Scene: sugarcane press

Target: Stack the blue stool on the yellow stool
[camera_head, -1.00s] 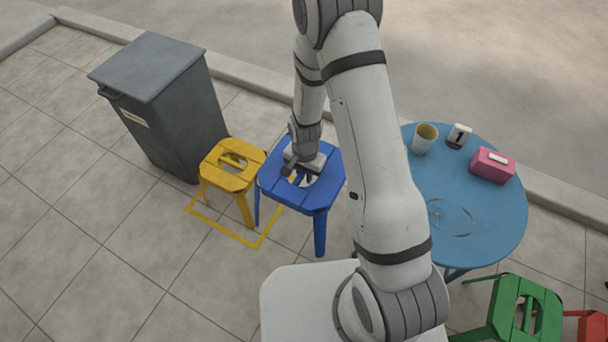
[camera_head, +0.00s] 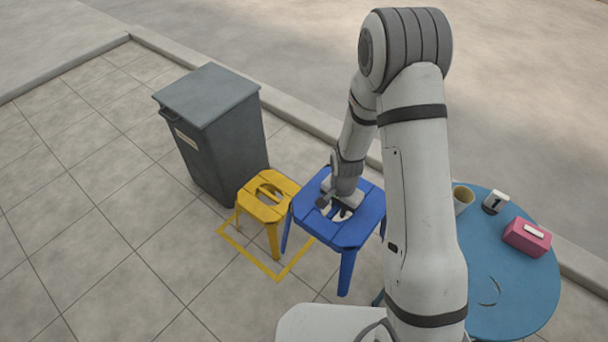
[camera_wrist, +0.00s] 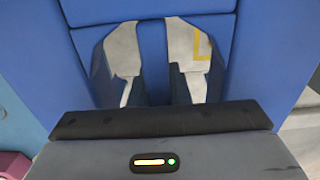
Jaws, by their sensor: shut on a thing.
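The blue stool (camera_head: 358,226) is upright beside the yellow stool, on its right in the head view. My gripper (camera_head: 341,210) reaches down into the opening of its seat. In the wrist view my gripper (camera_wrist: 158,88) has its dark fingers on both sides of the middle strip of the blue seat (camera_wrist: 270,50) and is shut on it. The blue seat looks higher than the yellow one; whether its legs touch the ground is unclear. The yellow stool (camera_head: 257,206) stands upright with a bare seat, inside a yellow outline on the paving.
A grey bin (camera_head: 225,140) stands just behind and left of the yellow stool. A round blue table (camera_head: 510,285) on the right holds a cup (camera_head: 462,198), a number block (camera_head: 496,202) and a pink box (camera_head: 527,238). Paving at left is free.

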